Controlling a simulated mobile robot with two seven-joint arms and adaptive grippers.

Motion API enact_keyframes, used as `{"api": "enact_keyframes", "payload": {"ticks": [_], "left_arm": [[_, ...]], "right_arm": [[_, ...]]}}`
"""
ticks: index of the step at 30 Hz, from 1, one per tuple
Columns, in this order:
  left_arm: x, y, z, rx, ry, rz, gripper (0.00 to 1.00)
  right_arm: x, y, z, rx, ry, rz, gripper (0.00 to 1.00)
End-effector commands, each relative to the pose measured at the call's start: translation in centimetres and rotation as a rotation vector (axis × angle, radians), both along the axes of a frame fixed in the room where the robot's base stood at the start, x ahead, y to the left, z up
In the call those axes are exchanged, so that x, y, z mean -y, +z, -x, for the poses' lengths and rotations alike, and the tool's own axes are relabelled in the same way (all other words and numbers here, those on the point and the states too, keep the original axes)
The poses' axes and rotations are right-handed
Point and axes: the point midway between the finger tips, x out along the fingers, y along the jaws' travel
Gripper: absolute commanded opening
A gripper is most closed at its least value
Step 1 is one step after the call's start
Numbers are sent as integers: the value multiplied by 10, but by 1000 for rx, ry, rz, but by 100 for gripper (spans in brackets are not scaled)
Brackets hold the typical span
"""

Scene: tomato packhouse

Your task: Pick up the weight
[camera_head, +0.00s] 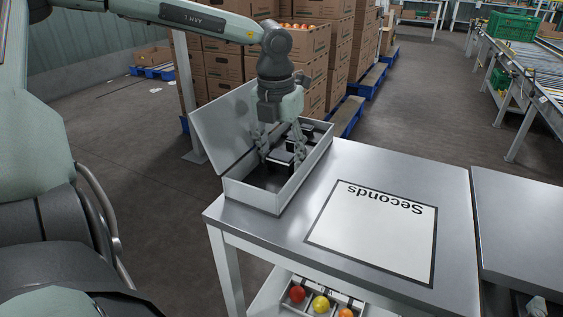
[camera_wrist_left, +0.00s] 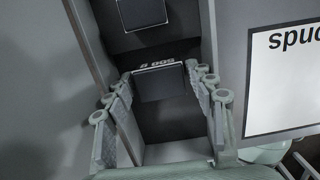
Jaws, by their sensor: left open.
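An open grey metal case (camera_head: 252,196) stands on the steel table, its lid raised at the left. A dark block-shaped weight with a pale-edged top (camera_head: 279,159) sits inside it; the weight also shows in the left wrist view (camera_wrist_left: 160,85). A label that seems to read "500 g", upside down, is just beyond it. Another dark block (camera_wrist_left: 143,12) lies farther along the case. My left gripper (camera_head: 282,150) reaches down into the case from above, open, with its fingers on either side of the nearer weight. I cannot tell whether they touch it. My right gripper is not in view.
A white sheet marked "Seconds" (camera_head: 373,232) lies on the steel table (camera_head: 452,217) right of the case. Tomatoes in a tray (camera_head: 320,303) are on a lower shelf. Stacked cartons (camera_head: 335,45) stand behind. The case walls and raised lid (camera_head: 220,128) surround my gripper closely.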

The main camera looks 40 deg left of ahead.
Motion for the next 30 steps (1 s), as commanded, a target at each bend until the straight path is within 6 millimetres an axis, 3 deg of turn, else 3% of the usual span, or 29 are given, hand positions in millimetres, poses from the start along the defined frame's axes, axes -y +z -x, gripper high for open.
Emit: {"api": "enact_keyframes", "payload": {"ticks": [2,15,25,30], "left_arm": [[0,0,0,0,0,0,53],[0,1,0,0,0,0,0],[0,4,-1,3,-1,-1,0],[0,17,-2,5,-1,-2,0]], "right_arm": [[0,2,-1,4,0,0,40],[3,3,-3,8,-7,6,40],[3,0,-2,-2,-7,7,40],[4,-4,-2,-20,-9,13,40]]}}
